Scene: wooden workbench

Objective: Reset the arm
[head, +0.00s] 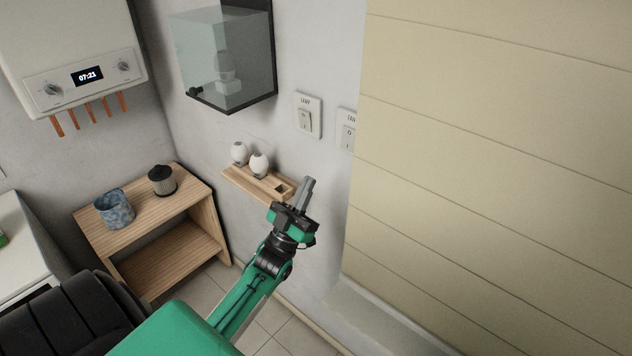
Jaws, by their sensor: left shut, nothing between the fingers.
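My left arm, green and black, reaches up from the bottom of the head view. My left gripper (307,184) is shut and empty, its grey fingers pointing up. In the picture it overlaps the right end of a small wooden wall shelf (235,180); I cannot tell whether it touches the shelf. The lamp switch (304,119) is on the wall above the gripper. The fan switch (348,136) is to its right, partly hidden by the beige panel. My right gripper is not in view.
Two white rounded objects (239,153) (259,164) stand on the wall shelf. A wooden side table (150,212) holds a blue mottled cup (114,208) and a dark-lidded jar (162,181). A glass-fronted cabinet (225,55) hangs above. A beige slatted panel (490,170) fills the right.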

